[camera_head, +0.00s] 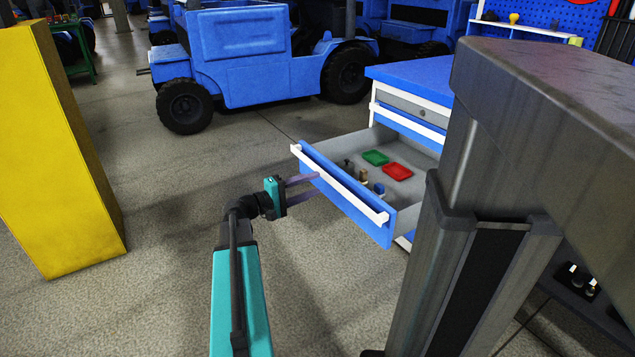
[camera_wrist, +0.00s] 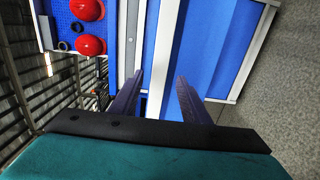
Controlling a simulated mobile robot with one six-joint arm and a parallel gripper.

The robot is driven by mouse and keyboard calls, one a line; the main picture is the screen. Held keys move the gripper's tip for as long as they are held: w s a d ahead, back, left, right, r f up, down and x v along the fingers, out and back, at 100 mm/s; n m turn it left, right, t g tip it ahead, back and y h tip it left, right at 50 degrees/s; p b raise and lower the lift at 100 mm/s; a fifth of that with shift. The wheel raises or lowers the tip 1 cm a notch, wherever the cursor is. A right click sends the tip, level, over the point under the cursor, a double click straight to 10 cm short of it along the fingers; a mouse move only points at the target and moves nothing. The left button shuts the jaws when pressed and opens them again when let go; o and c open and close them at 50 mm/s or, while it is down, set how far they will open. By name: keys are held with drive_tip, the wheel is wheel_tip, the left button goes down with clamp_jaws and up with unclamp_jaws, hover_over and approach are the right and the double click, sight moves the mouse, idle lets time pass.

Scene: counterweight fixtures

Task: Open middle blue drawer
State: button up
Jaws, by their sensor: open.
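The blue drawer (camera_head: 345,196) is pulled well out of the cabinet (camera_head: 425,85), below a closed grey-fronted drawer (camera_head: 410,105). A long white handle (camera_head: 335,182) runs along the top of its blue front. My gripper (camera_head: 312,185) is at the left half of this handle, with its purple fingers pointing at it. In the wrist view the fingers (camera_wrist: 160,85) are apart, with the white handle strip (camera_wrist: 168,45) in front of and between them. I cannot tell whether a finger touches the handle. The cabinet's lower part is mostly hidden.
Inside the drawer lie a green tray (camera_head: 376,157), a red tray (camera_head: 397,171) and several small items. A yellow pillar (camera_head: 65,150) stands at the left and a blue vehicle (camera_head: 255,60) behind. The floor (camera_head: 150,290) between pillar and drawer is clear.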

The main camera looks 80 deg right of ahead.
drive_tip(key=p+v, duration=0.2)
drive_tip(key=v, duration=0.7)
drive_tip(key=shift+w+a, duration=0.25)
drive_tip(key=shift+a, duration=0.1)
